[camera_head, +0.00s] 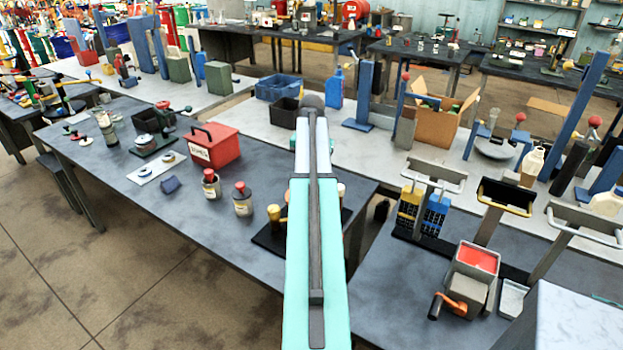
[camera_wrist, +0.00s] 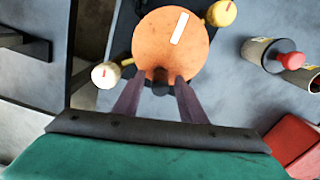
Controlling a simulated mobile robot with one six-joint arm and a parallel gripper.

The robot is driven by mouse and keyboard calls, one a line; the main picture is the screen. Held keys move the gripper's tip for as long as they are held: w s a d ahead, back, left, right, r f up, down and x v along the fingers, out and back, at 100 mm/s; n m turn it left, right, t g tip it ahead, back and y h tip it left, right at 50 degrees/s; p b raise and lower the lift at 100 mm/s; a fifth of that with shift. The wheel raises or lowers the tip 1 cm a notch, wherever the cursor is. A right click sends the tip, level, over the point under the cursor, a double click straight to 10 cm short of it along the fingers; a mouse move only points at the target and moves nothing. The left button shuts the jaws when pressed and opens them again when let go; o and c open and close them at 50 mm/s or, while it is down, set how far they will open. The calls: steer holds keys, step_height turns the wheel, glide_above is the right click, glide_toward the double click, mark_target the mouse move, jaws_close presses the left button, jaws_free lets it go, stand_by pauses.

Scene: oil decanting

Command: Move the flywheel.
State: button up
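In the wrist view, an orange disc with a white stripe (camera_wrist: 170,50), which looks like the flywheel, lies on a dark base (camera_wrist: 122,38). A yellow knob (camera_wrist: 221,13) and a cream knob (camera_wrist: 105,75) stand at opposite sides of it. My gripper (camera_wrist: 162,77) is open, its two dark fingers apart with the tips at the disc's near edge. A small dark part shows between the tips; I cannot tell whether they touch anything. In the head view my arm hides the disc and my gripper; the yellow knob (camera_head: 274,212) shows beside the arm.
Bottles with red caps (camera_head: 243,199) and a red box (camera_head: 212,146) stand left of my arm on the grey table. A bottle (camera_wrist: 268,55) and the red box (camera_wrist: 294,142) are on the right in the wrist view. The table's front left is clear.

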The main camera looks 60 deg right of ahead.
step_height(320, 180, up, 13)
steer(key=p, duration=0.7)
steer(key=shift+r, duration=0.2)
stand_by(0.4)
